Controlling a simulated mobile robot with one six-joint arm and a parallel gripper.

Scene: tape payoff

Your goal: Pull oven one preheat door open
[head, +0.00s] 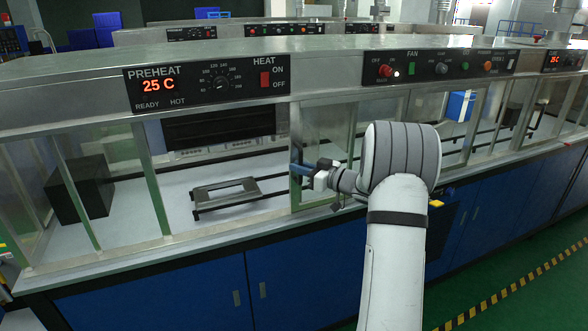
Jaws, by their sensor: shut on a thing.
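The oven one preheat section has a black panel (208,84) reading PREHEAT 25 C, with a HEAT switch. Below it, a metal-framed glass door (324,128) stands right of the wide bay with the rack. My gripper (301,171) is at the left edge of this door, about halfway up its height. It is shut on what appears to be the door's handle, which the fingers mostly hide. I cannot tell from this one view how far the door stands from its frame.
A metal rack (232,195) sits inside the bay, with a black box (79,190) further left. The FAN panel (440,66) is above right. Blue cabinets (150,290) fill the front below the steel counter edge. Green floor (520,270) is open at lower right.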

